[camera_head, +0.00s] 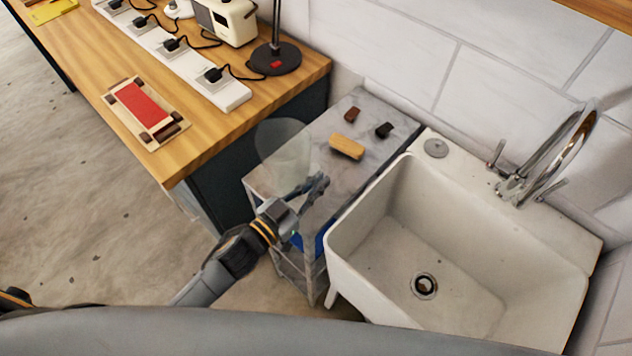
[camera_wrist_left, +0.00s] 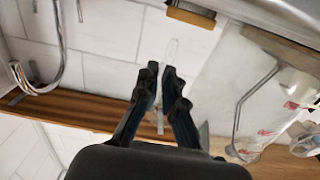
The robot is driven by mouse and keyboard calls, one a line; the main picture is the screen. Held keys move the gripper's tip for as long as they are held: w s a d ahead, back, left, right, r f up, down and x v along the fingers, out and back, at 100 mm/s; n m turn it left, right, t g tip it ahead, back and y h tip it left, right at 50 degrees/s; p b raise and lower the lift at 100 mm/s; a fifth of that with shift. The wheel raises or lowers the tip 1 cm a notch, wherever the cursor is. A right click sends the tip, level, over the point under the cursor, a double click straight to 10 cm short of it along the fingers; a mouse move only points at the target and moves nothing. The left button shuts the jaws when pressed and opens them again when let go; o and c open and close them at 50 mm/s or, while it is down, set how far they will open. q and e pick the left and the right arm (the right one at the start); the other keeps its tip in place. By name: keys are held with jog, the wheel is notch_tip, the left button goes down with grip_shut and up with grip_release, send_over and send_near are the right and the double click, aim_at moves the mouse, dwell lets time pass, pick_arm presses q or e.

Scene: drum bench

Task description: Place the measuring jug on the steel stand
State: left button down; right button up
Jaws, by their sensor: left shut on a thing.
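The measuring jug (camera_head: 284,146) is a pale, see-through vessel in the head view. It overlaps the left edge of the steel stand (camera_head: 372,112), a grey-topped stand between the wooden bench and the sink. My left gripper (camera_head: 318,184) is at the jug's lower right and shut on it. The jug looks held up, but its height over the stand top is hard to tell. In the left wrist view the fingers (camera_wrist_left: 166,72) are close together, with a faint clear shape between and beyond their tips. My right gripper is not in view.
The stand's near left part looks bare. A white sink (camera_head: 350,235) adjoins on the right. The wooden bench (camera_head: 200,135) with a lamp (camera_head: 275,60) is on the left.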

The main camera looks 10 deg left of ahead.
pick_arm(q)
jog(key=shift+f, duration=0.2)
jog(key=c, duration=1.5)
grip_release()
jog(key=shift+r, duration=0.3)
jog(key=shift+b+v, duration=1.25)
jog(key=shift+v, duration=4.75)
jog(key=shift+f, duration=0.15)
